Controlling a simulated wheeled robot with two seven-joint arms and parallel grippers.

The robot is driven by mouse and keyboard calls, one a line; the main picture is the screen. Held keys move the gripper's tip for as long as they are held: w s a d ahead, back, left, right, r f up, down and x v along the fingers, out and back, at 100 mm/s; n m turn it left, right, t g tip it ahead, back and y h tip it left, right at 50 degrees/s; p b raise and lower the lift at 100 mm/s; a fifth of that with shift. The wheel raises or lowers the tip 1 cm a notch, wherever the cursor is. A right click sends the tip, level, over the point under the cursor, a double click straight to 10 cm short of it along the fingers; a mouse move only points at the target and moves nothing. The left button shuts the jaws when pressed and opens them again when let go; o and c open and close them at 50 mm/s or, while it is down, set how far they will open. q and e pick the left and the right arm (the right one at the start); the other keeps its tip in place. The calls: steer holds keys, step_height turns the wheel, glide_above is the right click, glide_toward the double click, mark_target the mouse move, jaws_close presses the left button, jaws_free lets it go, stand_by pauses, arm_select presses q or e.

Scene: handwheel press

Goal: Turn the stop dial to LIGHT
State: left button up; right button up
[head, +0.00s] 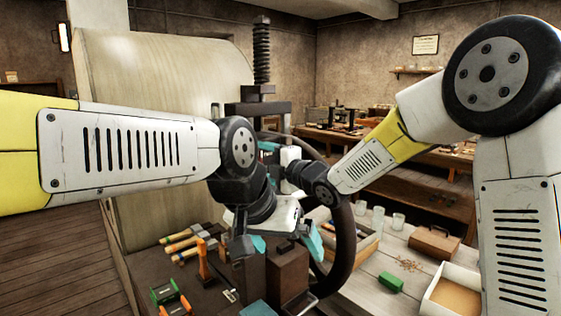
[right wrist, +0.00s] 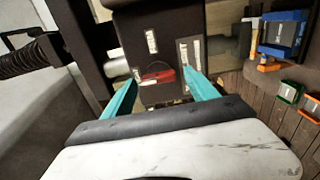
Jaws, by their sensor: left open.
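In the right wrist view, a small red piece that looks like the stop dial's pointer (right wrist: 158,76) sits on the dark press body (right wrist: 135,25). Pale label plates (right wrist: 190,55) are beside and above it; their words are too small to read. My right gripper (right wrist: 163,95) is open, its teal fingers apart on either side of the red piece; contact cannot be told. In the head view the right gripper (head: 270,152) is mostly hidden by the press and arms. My left gripper (head: 286,242) is open, low in front of the press. The dial is hidden in the head view.
The press screw (head: 262,50) rises at the back, and a large dark handwheel (head: 343,250) stands right of my left gripper.

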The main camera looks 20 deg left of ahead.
steer(key=v, duration=0.8)
steer(key=d+m+t+h, duration=0.3)
steer(key=d+m+h, duration=0.95)
steer(key=d, duration=1.15)
steer(key=s+d+f+m+g, duration=0.3)
steer(key=s+d+f+m, duration=0.1)
steer(key=s+m, duration=0.4)
steer(key=s+d+f+m+g, duration=0.2)
steer(key=s+d+m, duration=0.5)
steer(key=s, duration=0.5)
steer(key=shift+s+d+f+m+g+h, duration=0.25)
steer(key=shift+f+m+g+h, duration=0.2)
steer(key=shift+f+m, duration=0.5)
